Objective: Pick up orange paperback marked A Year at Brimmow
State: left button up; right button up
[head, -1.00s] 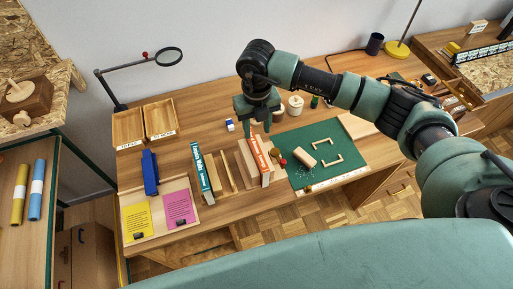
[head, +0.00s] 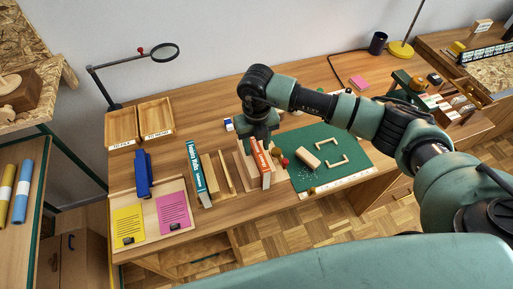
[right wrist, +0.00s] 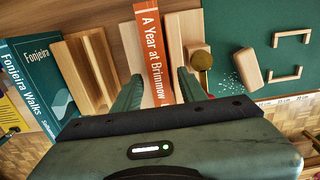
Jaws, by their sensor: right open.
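The orange paperback (head: 262,163) stands upright between pale wooden blocks in the middle of the desk. In the right wrist view the orange paperback (right wrist: 153,55) shows its spine, lettered "A Year at Brimmow". My right gripper (head: 261,141) is above and behind the book in the head view. In the right wrist view my right gripper (right wrist: 158,90) is open, one finger on each side of the book's spine line, with gaps between fingers and book. The lower end of the spine is hidden by the gripper body. My left gripper is not in view.
A teal book, Fonjeira Walks (head: 196,172), stands to the left by wooden boards (head: 226,172). A green cutting mat (head: 345,155) with a wooden block (head: 307,159) lies to the right. A blue item (head: 142,173), two trays (head: 156,117) and a magnifier lamp (head: 165,53) are farther left.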

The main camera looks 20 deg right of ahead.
jog(key=shift+c, duration=0.2)
grip_shut()
jog(key=shift+r+p, duration=2.8)
jog(key=shift+r, duration=1.8)
